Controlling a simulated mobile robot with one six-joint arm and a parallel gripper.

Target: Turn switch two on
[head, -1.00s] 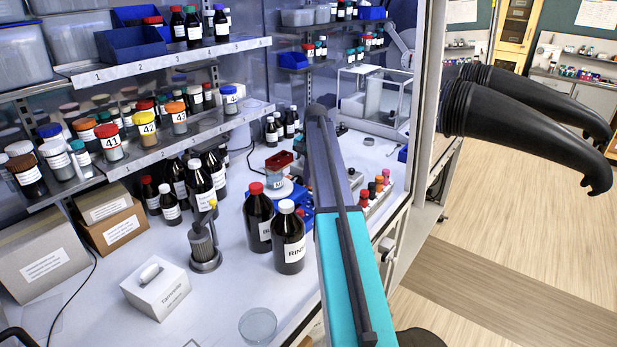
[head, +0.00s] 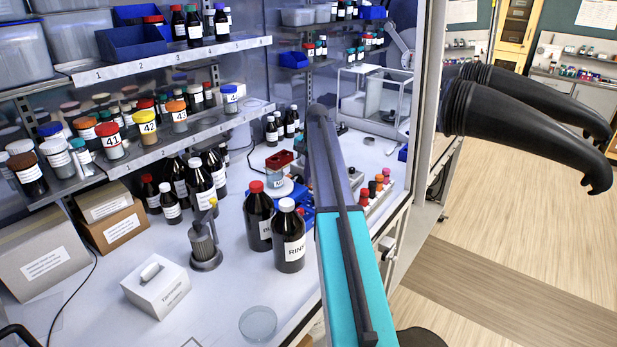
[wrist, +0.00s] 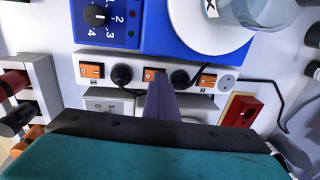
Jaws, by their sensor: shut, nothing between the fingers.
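A white power strip (wrist: 228,84) crosses the wrist view with three orange rocker switches in a row: a left one (wrist: 91,71), a middle one (wrist: 149,74) and a right one (wrist: 207,81). Black plugs sit between them. The labels under the switches are too small to read. My gripper (wrist: 160,76) is shut and empty, its tip at the middle switch and covering part of it. I cannot tell whether it touches. In the head view, my arm hides the strip and the gripper.
A blue device with a numbered dial (wrist: 95,16) and a blue stirrer base with a white plate (wrist: 205,30) stand just above the strip in the wrist view. A red box (wrist: 241,110) and a black cable lie to the right. Dark bottles (head: 289,243) stand left of my arm.

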